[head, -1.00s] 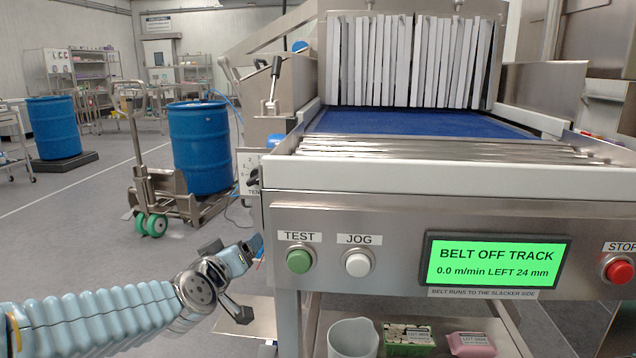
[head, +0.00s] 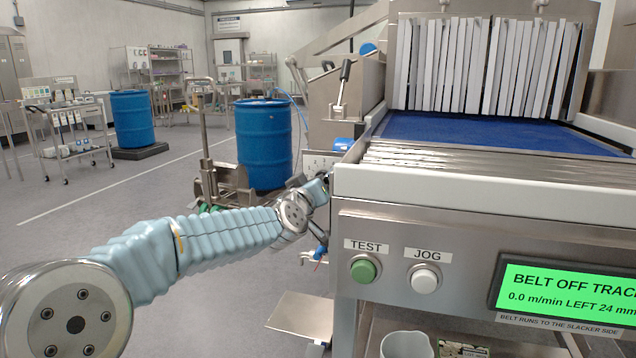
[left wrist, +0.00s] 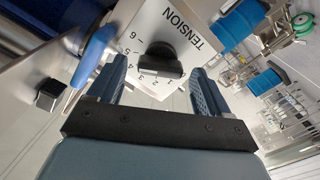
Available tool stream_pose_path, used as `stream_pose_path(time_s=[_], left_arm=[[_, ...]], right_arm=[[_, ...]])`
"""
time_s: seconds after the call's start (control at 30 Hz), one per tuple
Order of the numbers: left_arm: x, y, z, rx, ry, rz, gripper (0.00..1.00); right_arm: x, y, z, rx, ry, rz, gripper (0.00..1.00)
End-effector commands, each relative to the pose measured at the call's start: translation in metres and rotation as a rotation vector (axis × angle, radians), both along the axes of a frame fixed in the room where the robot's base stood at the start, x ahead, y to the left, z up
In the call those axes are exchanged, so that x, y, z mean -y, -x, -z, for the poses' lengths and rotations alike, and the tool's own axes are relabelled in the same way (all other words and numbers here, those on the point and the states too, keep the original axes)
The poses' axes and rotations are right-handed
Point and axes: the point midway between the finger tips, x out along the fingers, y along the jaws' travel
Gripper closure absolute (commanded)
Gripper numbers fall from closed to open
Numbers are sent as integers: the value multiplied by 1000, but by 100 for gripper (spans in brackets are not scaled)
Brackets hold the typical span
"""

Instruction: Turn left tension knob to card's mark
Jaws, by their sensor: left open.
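The left tension knob (left wrist: 161,61) is black with a bar grip and sits on a white plate (left wrist: 181,24) marked TENSION, with a number scale around it, in the left wrist view. My left gripper (left wrist: 158,72) is open, with one finger on each side of the knob and a visible gap to both. In the head view my left gripper (head: 322,188) is at the machine's left side, and the knob is mostly hidden there. The display (head: 570,290) reads BELT OFF TRACK, 0.0 m/min LEFT 24 mm. No card is identifiable. My right gripper is not in view.
A green TEST button (head: 365,269) and white JOG button (head: 425,279) are on the front panel. A blue-handled part (left wrist: 95,52) is close beside the left finger. A blue drum (head: 264,145) stands behind my arm. Open floor lies at left.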

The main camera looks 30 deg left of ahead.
Motion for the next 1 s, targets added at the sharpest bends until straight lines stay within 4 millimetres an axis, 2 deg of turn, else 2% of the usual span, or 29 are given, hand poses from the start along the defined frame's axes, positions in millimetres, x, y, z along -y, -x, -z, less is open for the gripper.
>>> stream_pose_path(time_s=[0.1,0.37,0.73,1.0], left_arm=[[-2,-6,0,-1,0,0,21],[-2,-7,0,-1,0,0,21],[-1,-7,1,-1,0,0,77],[-2,-7,2,6,28,1,77]], right_arm=[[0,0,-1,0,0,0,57],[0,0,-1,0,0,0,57],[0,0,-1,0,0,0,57],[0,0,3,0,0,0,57]])
